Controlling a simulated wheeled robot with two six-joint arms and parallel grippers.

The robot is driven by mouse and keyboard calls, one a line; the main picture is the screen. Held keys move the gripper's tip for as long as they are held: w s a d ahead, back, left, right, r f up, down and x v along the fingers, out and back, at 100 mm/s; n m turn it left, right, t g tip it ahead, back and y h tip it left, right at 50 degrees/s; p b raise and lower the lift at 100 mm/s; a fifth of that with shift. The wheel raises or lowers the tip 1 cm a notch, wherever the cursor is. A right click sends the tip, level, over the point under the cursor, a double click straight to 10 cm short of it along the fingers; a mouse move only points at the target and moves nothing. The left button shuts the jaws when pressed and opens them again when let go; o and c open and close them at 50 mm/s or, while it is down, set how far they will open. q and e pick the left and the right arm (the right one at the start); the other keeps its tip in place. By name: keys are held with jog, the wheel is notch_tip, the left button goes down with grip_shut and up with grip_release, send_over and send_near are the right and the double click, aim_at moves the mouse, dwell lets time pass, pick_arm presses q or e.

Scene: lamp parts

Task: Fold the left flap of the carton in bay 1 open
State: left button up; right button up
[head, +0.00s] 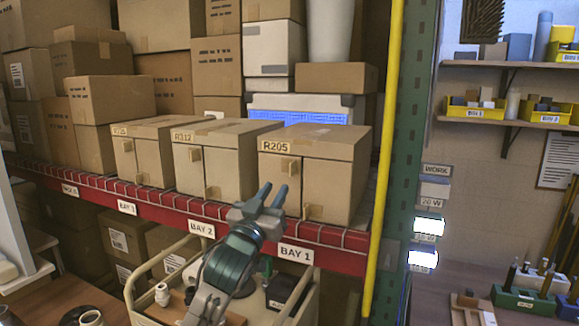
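The carton labelled R205 (335,178) stands on the red-edged shelf above the BAY 1 label (295,255). Its front has two flaps parted by an upright seam, and both look shut. The left flap (272,168) carries a small tab (285,167) high up near the seam. The right flap (325,185) has a tab (315,211) low down. My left gripper (272,193) is in front of the left flap's lower part, with its two fingers apart and nothing between them. It hides the flap's lower edge; I cannot tell whether it touches. My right gripper is not in view.
Carton R312 (214,160) stands close on the left. A yellow post (385,150) rises just right of the shelf. A cart (305,312) with loose parts is below.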

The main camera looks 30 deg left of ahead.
aim_at(290, 171)
pick_arm(q)
jog(key=p+x, duration=0.1)
jog(key=x, duration=0.1)
jog(key=p+x, duration=0.1)
jog(key=x, duration=0.2)
jog(key=f+p+x, duration=0.1)
jog(key=x, duration=0.2)
jog(key=shift+w, duration=0.2)
jog(key=shift+w+r, duration=0.1)
jog(key=shift+w, duration=0.2)
jog(key=shift+r, duration=0.15)
jog(key=shift+r+p, duration=0.1)
jog(key=shift+p, duration=0.2)
jog(key=shift+w, duration=0.1)
jog(key=shift+w, duration=0.1)
grip_shut()
